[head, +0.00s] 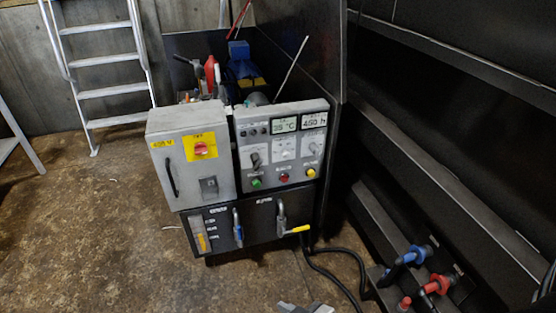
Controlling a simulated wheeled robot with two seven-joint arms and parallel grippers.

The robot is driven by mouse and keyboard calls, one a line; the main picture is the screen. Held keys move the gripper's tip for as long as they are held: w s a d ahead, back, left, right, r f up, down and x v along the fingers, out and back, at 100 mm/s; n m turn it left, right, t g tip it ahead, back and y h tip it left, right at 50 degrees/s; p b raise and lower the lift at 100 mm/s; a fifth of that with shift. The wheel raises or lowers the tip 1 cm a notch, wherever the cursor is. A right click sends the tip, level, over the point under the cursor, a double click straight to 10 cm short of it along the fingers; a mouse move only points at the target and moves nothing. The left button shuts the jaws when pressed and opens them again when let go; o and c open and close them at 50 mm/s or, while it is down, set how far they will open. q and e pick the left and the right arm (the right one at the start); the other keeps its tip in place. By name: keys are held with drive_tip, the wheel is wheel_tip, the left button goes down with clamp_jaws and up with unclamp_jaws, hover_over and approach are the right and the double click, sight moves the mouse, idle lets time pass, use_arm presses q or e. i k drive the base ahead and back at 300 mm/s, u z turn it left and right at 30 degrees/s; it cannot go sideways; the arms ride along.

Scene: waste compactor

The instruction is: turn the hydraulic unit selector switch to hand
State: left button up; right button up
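The hydraulic unit (260,230) stands in the middle, with a tilted grey control panel (240,170) on its right half. On the panel, a dark rotary switch (256,160) sits at the left, its handle roughly upright. A pale dial (284,155) is in the middle and another switch (313,149) is at the right. Their labels are too small to read, so I cannot tell which is the selector or its position. Neither gripper shows clearly. A light grey piece at the bottom edge may be part of my arm.
Green, red and yellow buttons (311,173) line the panel's lower edge, below two displays (314,120). A grey cabinet (188,175) with a red rotary switch (200,149) adjoins it. A yellow-handled valve (298,230) and black hoses are below. Floor (100,240) is clear at left.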

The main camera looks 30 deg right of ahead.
sight(256, 162)
drive_tip(key=z, duration=0.25)
drive_tip(key=i, duration=1)
drive_tip(key=u, duration=0.35)
